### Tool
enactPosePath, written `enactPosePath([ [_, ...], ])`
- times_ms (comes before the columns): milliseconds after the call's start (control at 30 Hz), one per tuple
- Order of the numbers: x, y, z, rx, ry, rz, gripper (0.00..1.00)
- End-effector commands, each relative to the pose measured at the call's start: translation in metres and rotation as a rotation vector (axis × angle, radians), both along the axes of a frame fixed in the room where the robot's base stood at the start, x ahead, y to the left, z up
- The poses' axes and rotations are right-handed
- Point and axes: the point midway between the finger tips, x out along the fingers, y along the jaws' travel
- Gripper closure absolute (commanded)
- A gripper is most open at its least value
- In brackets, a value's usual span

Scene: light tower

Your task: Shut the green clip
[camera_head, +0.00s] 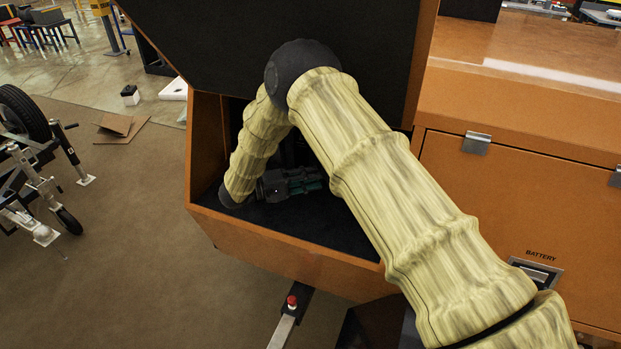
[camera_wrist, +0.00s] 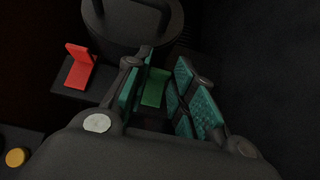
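The green clip (camera_wrist: 154,87) shows in the wrist view between my gripper's two fingers. Its flat green face stands up from the dark surface, and its lower part is partly hidden. My gripper (camera_wrist: 164,68) has teal pads that stand apart on either side of the clip. The left pad is close to the clip, but I cannot tell whether it touches. A wider gap lies on the right. In the head view my gripper (camera_head: 308,181) is inside the dark compartment of the orange housing, and the clip cannot be made out there.
A red clip (camera_wrist: 80,67) stands to the left on a dark block. A dark round part (camera_wrist: 125,25) with a handle-like loop is just beyond the fingers. A yellow round knob (camera_wrist: 15,157) is at lower left. The orange housing's rim (camera_head: 285,252) and raised dark panel surround my arm.

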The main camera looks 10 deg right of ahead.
Motion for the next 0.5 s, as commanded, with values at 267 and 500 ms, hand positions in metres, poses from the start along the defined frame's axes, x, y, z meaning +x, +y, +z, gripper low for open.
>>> enactPosePath([
  [267,0.0001,-0.0011,0.0005,-0.001,0.000,-0.001,0.57],
  [500,-0.0001,0.0008,0.0004,-0.001,0.000,-0.002,0.57],
])
